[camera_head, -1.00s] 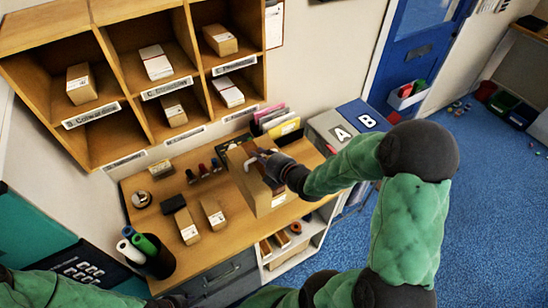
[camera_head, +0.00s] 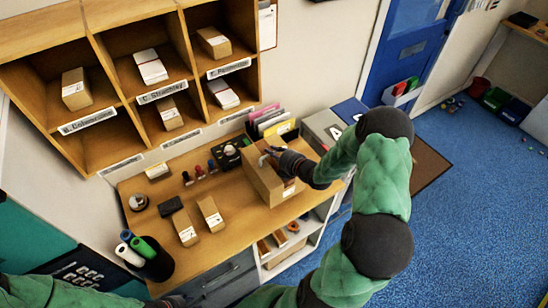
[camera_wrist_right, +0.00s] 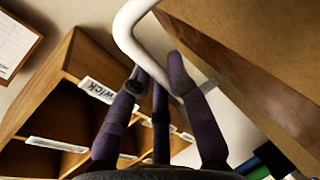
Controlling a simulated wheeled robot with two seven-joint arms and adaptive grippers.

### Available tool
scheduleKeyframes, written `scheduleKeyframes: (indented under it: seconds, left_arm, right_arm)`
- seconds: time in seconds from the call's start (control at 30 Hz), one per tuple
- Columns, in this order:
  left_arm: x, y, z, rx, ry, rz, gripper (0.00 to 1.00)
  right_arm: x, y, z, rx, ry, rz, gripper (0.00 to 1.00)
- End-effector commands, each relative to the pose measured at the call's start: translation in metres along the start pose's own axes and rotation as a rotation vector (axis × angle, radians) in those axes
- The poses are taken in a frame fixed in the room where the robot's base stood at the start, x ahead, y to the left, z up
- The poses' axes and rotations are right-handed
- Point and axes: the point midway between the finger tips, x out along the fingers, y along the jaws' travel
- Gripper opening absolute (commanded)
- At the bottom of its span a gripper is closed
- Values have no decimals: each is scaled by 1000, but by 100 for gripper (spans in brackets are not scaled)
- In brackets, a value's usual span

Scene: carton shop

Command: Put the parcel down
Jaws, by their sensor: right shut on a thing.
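The parcel is a brown carton (camera_head: 262,184) with a pale handle on top. It is at the right part of the wooden counter (camera_head: 240,240), close over it or on it; I cannot tell whether its underside touches. My right gripper (camera_head: 268,158) is shut on the handle. In the right wrist view the gripper's dark fingers (camera_wrist_right: 160,75) close around the white bent handle (camera_wrist_right: 128,30), with the carton's side (camera_wrist_right: 255,60) at the right. A dark end of my left arm shows at the bottom edge; its fingers are not clear.
Two small cartons (camera_head: 186,228) (camera_head: 211,213) and a black box (camera_head: 170,206) lie left of the parcel. Files (camera_head: 268,122) are at the back; pigeonholes (camera_head: 105,148) rise above. Counter in front of the small cartons is clear.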

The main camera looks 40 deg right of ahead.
Motion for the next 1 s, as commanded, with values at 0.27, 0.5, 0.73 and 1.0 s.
scheduleKeyframes:
  seconds: [0.27,0.5,0.73,1.0]
  left_arm:
    - [-5,2,0,0,0,0,40]
    - [-6,2,0,0,0,0,40]
    - [-5,2,0,0,0,0,40]
    - [-5,2,0,0,0,0,40]
  right_arm:
    - [10,-22,6,0,0,3,0]
    - [13,-30,7,-3,-1,5,0]
    - [13,-30,7,-3,-1,5,0]
    - [13,-34,6,0,0,-1,42]
